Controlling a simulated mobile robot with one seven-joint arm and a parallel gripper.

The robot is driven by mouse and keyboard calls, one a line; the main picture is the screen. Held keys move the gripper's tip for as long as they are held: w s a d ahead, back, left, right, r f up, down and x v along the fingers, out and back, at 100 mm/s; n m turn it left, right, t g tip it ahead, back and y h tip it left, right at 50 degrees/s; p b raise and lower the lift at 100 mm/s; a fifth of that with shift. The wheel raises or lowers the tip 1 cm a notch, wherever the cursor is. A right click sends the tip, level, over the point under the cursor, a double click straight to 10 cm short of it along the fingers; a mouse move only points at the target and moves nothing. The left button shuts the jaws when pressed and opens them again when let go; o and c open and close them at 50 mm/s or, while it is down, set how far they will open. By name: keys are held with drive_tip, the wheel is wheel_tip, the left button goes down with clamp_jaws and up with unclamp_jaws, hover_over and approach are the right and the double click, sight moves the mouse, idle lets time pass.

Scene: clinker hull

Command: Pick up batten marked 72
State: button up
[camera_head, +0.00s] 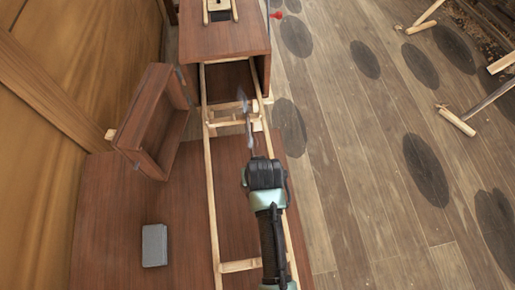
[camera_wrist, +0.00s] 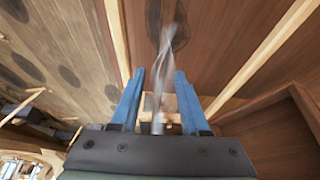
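My gripper (camera_head: 247,120) reaches over a long pale wooden frame (camera_head: 211,190) with thin rails and crosspieces. In the wrist view my gripper (camera_wrist: 158,82) has its two blue fingers apart. A grey, see-through twisted shape (camera_wrist: 165,50) shows between and beyond the fingers; I cannot tell what it is or whether it touches them. A short pale wooden piece (camera_wrist: 150,115) shows behind the fingers near their base. No number 72 is legible, so I cannot tell which pale strip is the marked batten.
A brown wooden cabinet (camera_head: 225,38) stands at the far end of the frame. An open brown box (camera_head: 150,120) is tilted at left, and a grey block (camera_head: 154,245) lies on the brown surface.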

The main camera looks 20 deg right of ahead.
clamp_jaws()
